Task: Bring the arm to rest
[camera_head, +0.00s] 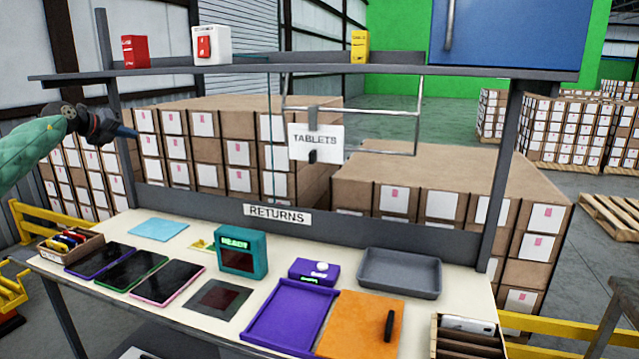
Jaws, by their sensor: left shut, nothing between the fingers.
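My left gripper (126,131) is at the left of the head view, on an arm with a green sleeve. It is raised above the left end of the bench, in front of the stacked cartons, and points right. Its fingers are together with nothing between them, and it touches nothing that I can see. My right gripper does not show.
The bench (345,262) holds several tablets (168,283), a teal READY device (241,251), a purple tray (290,316), an orange board (360,322) and a grey tray (399,273). A shelf (290,70) spans above. Cartons (235,150) stand behind.

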